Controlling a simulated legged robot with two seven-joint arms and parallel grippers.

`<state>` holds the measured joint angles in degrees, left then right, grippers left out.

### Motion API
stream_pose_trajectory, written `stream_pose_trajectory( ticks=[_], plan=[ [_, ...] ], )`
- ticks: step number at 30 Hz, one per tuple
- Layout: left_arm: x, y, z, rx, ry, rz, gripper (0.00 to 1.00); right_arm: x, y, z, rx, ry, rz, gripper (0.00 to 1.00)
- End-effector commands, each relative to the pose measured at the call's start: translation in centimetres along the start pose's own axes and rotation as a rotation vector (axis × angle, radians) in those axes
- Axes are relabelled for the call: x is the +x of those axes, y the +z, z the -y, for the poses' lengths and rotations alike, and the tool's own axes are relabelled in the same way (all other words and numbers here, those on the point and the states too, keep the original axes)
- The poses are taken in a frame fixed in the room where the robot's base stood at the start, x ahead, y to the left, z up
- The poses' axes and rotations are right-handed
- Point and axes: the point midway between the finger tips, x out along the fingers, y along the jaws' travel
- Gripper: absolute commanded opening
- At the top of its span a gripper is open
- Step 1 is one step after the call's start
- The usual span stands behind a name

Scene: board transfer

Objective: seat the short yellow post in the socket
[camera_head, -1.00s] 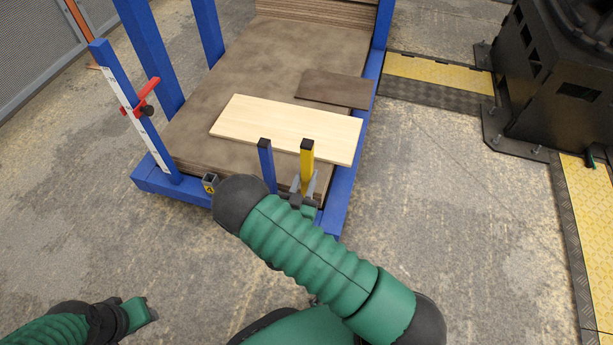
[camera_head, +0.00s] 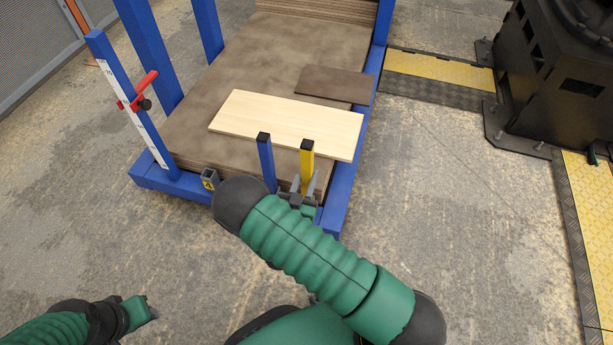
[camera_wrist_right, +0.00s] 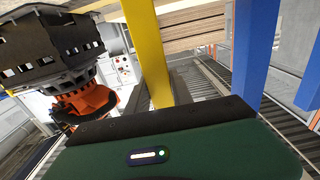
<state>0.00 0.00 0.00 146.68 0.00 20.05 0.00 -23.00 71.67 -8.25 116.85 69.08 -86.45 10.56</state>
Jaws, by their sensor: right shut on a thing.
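The short yellow post (camera_head: 307,160) with a black cap stands about upright in my right gripper (camera_head: 305,187), which is shut on it near the cart's front right corner. The post also shows in the right wrist view (camera_wrist_right: 147,45); its lower end is hidden by my gripper and arm. A square open-topped socket (camera_head: 210,178) with a yellow label sits on the cart's front rail, to the left of the post and apart from it. My left gripper (camera_head: 143,308) is at the lower left, away from the cart; its jaws are too small to read.
A blue post (camera_head: 265,160) stands close left of the yellow one and also shows in the right wrist view (camera_wrist_right: 252,45). A pale board (camera_head: 285,122) and a dark board (camera_head: 335,85) lie on the stack. A blue upright with a scale (camera_head: 130,105) stands at the left corner.

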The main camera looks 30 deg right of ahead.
Motion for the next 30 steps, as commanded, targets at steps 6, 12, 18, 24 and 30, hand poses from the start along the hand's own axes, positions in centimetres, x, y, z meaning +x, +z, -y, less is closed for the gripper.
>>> stream_pose_trajectory(
  ticks=[6,12,18,24,30],
  plan=[
    [0.48,0.12,0.00,0.000,0.000,0.000,0.36,0.01,0.60,0.00,0.000,0.000,-0.002,0.00],
    [0.61,0.15,0.00,0.000,0.000,0.000,0.36,0.01,0.81,0.01,0.001,0.000,-0.002,0.34],
    [0.61,0.14,0.00,0.000,0.000,0.000,0.36,0.00,0.84,0.01,0.000,0.000,-0.001,0.53],
    [0.62,0.15,0.00,0.000,0.000,0.000,0.36,-0.02,0.92,0.01,0.000,0.000,0.001,0.53],
    [0.62,0.15,0.00,0.000,0.000,0.000,0.36,0.24,0.92,0.10,0.000,-0.001,0.001,0.53]
  ],
)
